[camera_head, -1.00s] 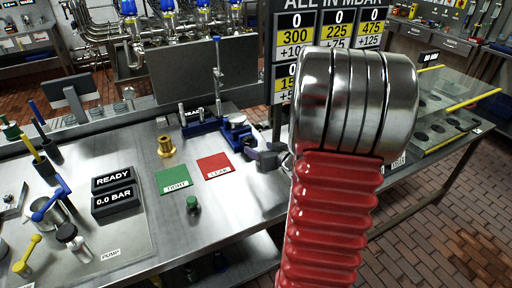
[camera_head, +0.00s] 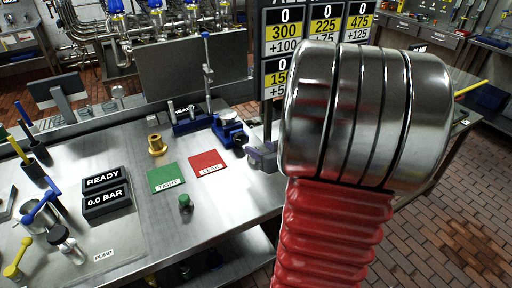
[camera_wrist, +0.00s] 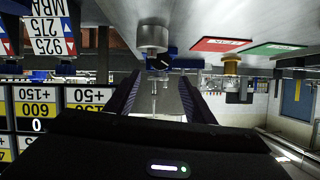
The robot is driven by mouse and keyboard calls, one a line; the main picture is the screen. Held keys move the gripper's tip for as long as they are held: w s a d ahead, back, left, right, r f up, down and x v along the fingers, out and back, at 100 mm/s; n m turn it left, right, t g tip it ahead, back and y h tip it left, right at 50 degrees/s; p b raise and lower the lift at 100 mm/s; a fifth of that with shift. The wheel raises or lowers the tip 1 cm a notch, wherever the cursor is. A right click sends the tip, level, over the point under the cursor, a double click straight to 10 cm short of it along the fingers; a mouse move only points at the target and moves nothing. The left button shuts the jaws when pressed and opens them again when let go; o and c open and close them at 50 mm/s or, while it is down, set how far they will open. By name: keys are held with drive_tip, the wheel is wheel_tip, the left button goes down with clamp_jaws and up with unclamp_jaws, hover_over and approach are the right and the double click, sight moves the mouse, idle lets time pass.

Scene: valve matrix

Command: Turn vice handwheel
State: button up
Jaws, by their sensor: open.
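The blue vice (camera_head: 229,126) stands on the steel bench, right of a tall blue-topped stand. A dark round part (camera_head: 240,140) on its near right side seems to be its handwheel, small and unclear. My gripper (camera_head: 262,156) is just right of and nearer than the vice, apart from it, partly hidden by my arm. The upside-down wrist view shows my gripper (camera_wrist: 158,98) with its two dark fingers spread and nothing held. Ahead between them is the blue vice body (camera_wrist: 172,62), with a silver cylinder (camera_wrist: 152,38) by it; I cannot tell whether this is the handwheel.
A green mat (camera_head: 166,179), a red mat (camera_head: 207,163), a brass fitting (camera_head: 156,145) and a small green knob (camera_head: 184,201) lie left of the gripper. A number board (camera_head: 285,50) stands close behind it. The bench front right of the green knob is clear.

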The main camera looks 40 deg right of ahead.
drive_tip(key=w+a+r+g+h, duration=0.2)
drive_tip(key=a+r+g, duration=0.1)
drive_tip(key=a+r, duration=0.6)
drive_tip(key=s+a+n+g+y, duration=0.2)
drive_tip(key=s+a, duration=0.4)
drive_tip(key=a, duration=0.6)
drive_tip(key=s+a+n+g+y, duration=0.2)
drive_tip(key=s+a, duration=0.5)
drive_tip(key=a, duration=0.6)
drive_tip(key=shift+s+a+f+y, duration=0.25)
drive_tip(key=shift+s+f+y, duration=0.1)
drive_tip(key=shift+y, duration=0.25)
